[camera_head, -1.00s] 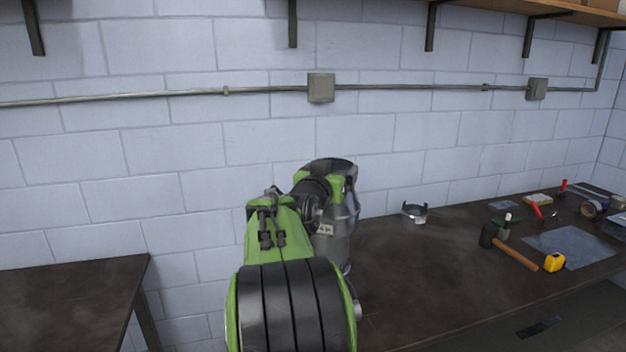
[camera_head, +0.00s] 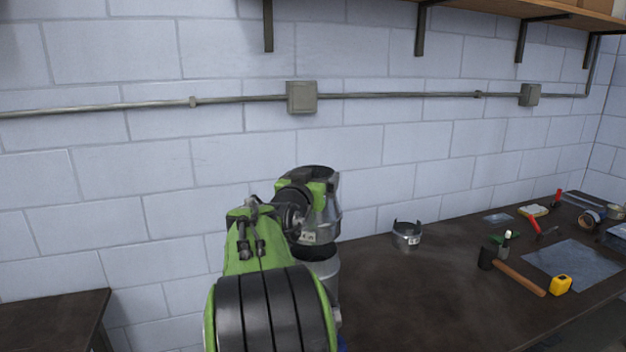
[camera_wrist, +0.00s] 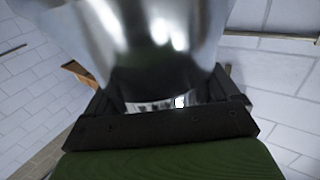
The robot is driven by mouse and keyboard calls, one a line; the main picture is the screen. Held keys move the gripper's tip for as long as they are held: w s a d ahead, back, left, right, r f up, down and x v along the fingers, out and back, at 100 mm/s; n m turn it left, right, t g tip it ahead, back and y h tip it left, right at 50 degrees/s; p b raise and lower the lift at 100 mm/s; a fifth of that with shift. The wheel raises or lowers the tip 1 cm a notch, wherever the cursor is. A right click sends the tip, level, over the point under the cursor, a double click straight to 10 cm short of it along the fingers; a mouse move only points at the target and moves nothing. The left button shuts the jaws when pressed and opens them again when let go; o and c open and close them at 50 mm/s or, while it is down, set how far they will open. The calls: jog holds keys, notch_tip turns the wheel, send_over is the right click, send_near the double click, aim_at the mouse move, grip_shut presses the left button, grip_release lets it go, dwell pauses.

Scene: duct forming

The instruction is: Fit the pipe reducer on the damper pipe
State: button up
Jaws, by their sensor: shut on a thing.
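The grey metal pipe reducer (camera_head: 327,222) is in my gripper (camera_head: 318,182), at the end of my green and black arm in the head view. It also fills the top of the wrist view (camera_wrist: 145,45), shiny and close to the dark jaws. A grey pipe (camera_head: 325,272), which looks like the damper pipe, stands upright just below the reducer. Its dark open top shows under the reducer's lower edge. The reducer looks above the opening, slightly tilted; I cannot tell whether they touch. My arm hides the left side of the pipe and its lower part.
A short metal ring (camera_head: 407,236) stands on the dark workbench (camera_head: 400,300) to the right. A hammer (camera_head: 515,275), a yellow tape measure (camera_head: 561,285) and a metal sheet (camera_head: 573,262) lie farther right. The block wall is close behind. A shelf (camera_head: 490,12) hangs above.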

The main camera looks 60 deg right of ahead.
notch_tip(320, 180, down, 7)
jog(key=b, duration=0.6)
dwell(0.4)
jog(key=o, duration=1.3)
jog(key=shift+a, duration=0.15)
jog(key=s+a+b, duration=0.2)
jog(key=a+b, duration=0.1)
jog(key=a, duration=1.2)
jog(key=shift+s+a, duration=0.2)
jog(key=shift+s, duration=0.15)
